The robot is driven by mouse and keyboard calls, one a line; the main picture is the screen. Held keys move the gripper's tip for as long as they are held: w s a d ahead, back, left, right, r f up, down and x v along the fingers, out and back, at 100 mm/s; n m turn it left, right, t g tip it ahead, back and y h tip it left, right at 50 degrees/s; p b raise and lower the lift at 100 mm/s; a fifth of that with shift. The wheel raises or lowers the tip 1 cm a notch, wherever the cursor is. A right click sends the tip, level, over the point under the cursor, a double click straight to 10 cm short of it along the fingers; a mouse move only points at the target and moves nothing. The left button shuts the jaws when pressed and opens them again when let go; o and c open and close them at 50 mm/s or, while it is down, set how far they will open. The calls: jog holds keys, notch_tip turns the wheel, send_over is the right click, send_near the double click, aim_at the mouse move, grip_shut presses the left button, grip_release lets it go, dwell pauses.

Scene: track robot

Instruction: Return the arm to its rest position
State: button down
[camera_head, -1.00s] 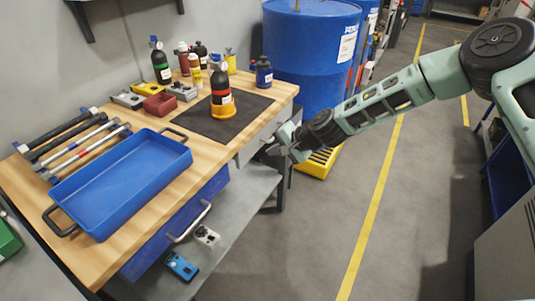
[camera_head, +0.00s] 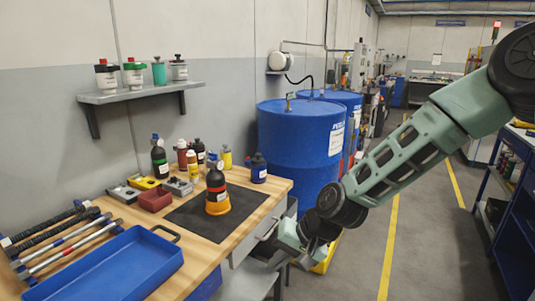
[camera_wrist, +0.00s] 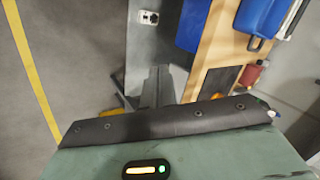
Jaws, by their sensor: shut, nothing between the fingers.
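My arm (camera_head: 415,155) reaches down from the upper right in the head view. My gripper (camera_head: 285,257) is at its lower end, beside the right front corner of the wooden workbench (camera_head: 262,188) and near its grey drawer. The gripper is shut and holds nothing. In the wrist view the closed fingers (camera_wrist: 157,80) point away over grey floor, with the bench to their right. I cannot tell in the head view how far the fingers are from the drawer front.
A black mat (camera_head: 190,218) with a black and orange bottle (camera_head: 217,190) and a blue tray (camera_head: 115,268) are on the bench. Blue drums (camera_head: 300,150) stand behind the gripper. A wall shelf (camera_head: 140,93) is at upper left. Floor right of the bench is open along the yellow line (camera_head: 390,245).

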jog(key=s+d+r+n+h, duration=0.2)
jog(key=s+d+r, duration=0.2)
jog(key=s, duration=0.4)
jog(key=s+d+r+n+g+h+p, duration=0.1)
jog(key=s+d+r+n+h, duration=0.1)
jog(key=s, duration=0.7)
jog(key=s+d+r+n+h, duration=0.2)
jog(key=s+d+r+n, duration=0.2)
jog(key=s, duration=0.5)
notch_tip(320, 180, up, 2)
jog(key=shift+d+r+g, duration=0.15)
jog(key=shift+d+g, duration=0.25)
jog(key=shift+d, duration=0.4)
jog(key=shift+a+n, duration=0.1)
jog(key=shift+n, duration=0.2)
